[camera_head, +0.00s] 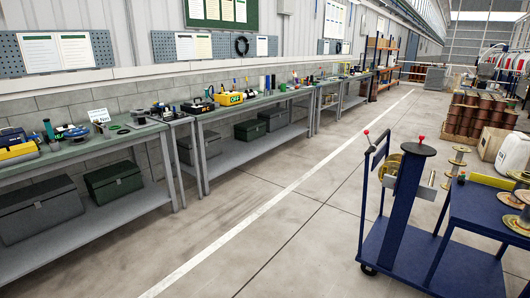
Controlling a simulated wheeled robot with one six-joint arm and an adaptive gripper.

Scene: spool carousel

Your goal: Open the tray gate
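A dark blue wheeled cart (421,262) stands at the lower right, with a flat top shelf (484,208) at its right end. A tall blue upright (408,205) rises from the cart, with a red knob (421,139) at its top. A thinner post with another red knob (367,132) stands at the cart's left end. A gold spool (390,164) sits between them. A yellow bar (490,181) lies along the back edge of the top shelf. I cannot tell which part is the tray gate or whether it is open. My gripper is not in view.
Several pale spools (458,158) stand at the right, partly cut off. A long green-topped workbench (90,146) with tools and boxes runs along the left wall. A white container (513,153) and stacked brown spools (479,116) stand behind the cart. The floor (260,215) between bench and cart is clear.

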